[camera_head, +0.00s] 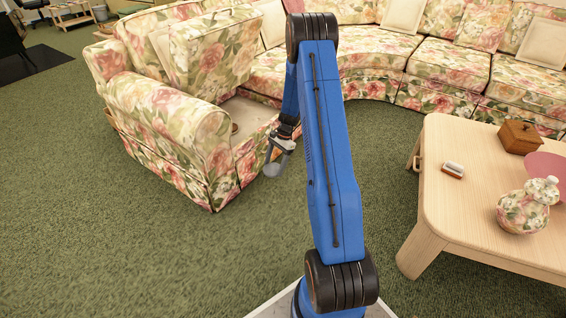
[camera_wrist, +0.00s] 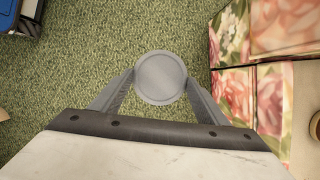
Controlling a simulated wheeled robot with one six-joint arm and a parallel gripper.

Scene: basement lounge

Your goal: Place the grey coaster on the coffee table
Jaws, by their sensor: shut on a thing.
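The grey coaster (camera_wrist: 161,68) is a round flat disc with a raised rim. In the wrist view it sits between the two fingertips of my gripper (camera_wrist: 161,78), which is shut on it at its sides. In the head view my gripper (camera_head: 281,146) is beside the front of the floral armchair section, above the green carpet, and the coaster shows only as a small grey shape below it. The coffee table (camera_head: 455,212) is light wood and stands at the right, well apart from my gripper.
On the table stand a brown wooden box (camera_head: 520,137), a pink round item (camera_head: 548,165), a floral vase (camera_head: 527,206) and a small white-and-red item (camera_head: 453,170). The table's left front part is bare. A floral sofa (camera_head: 440,68) curves behind. Open carpet (camera_head: 130,240) lies left.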

